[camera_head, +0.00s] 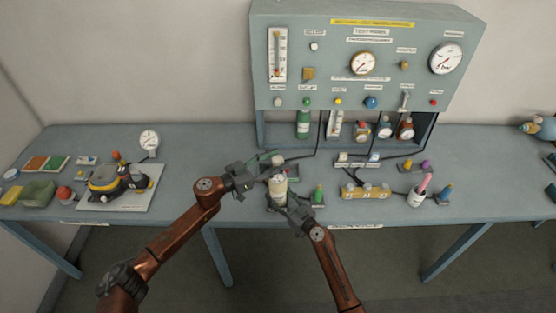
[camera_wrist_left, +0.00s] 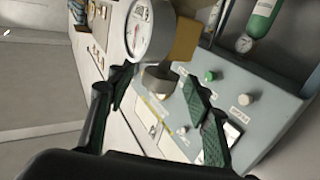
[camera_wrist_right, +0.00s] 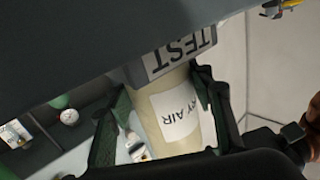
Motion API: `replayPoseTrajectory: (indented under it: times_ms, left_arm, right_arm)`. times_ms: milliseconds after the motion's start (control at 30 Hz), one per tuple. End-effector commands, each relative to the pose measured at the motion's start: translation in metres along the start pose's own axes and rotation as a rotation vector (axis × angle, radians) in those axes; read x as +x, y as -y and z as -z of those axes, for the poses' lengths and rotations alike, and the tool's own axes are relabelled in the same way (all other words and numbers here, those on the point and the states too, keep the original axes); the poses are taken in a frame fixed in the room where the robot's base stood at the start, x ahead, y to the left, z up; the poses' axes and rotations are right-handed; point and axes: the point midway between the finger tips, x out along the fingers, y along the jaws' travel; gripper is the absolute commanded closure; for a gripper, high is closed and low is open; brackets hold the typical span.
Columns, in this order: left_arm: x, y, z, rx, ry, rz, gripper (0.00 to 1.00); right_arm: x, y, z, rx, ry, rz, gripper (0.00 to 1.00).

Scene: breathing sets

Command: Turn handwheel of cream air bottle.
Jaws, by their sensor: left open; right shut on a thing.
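The cream air bottle (camera_head: 278,190) stands near the front edge of the bench in the head view. My right gripper (camera_head: 287,203) is shut on its body. In the right wrist view the cream bottle (camera_wrist_right: 173,115), with a white label ending in "AIR", sits between the two fingers. My left gripper (camera_head: 263,168) is open beside the bottle's top. I cannot clearly make out the handwheel.
The grey test panel (camera_head: 430,85) with gauges stands behind. A breathing set (camera_head: 115,180) lies on a board at left.

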Motion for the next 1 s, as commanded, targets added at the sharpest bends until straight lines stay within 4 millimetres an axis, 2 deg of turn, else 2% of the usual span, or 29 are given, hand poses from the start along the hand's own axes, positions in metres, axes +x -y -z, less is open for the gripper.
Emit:
replayPoseTrajectory:
  times_ms: [100, 400, 1000]
  left_arm:
    - [0.0067, -0.0002, 0.0003, 0.000, 0.000, 0.000, 0.53]
    - [0.0077, -0.0001, 0.0001, 0.000, 0.000, 0.000, 0.54]
    - [0.0073, 0.0003, 0.0001, 0.000, 0.000, 0.001, 0.95]
  right_arm:
    - [0.0005, 0.0005, 0.0010, 0.001, -0.001, 0.001, 1.00]
    - [0.0005, 0.0004, 0.0010, 0.001, -0.002, 0.001, 1.00]
    - [0.0005, 0.0003, 0.0012, 0.000, -0.002, 0.000, 1.00]
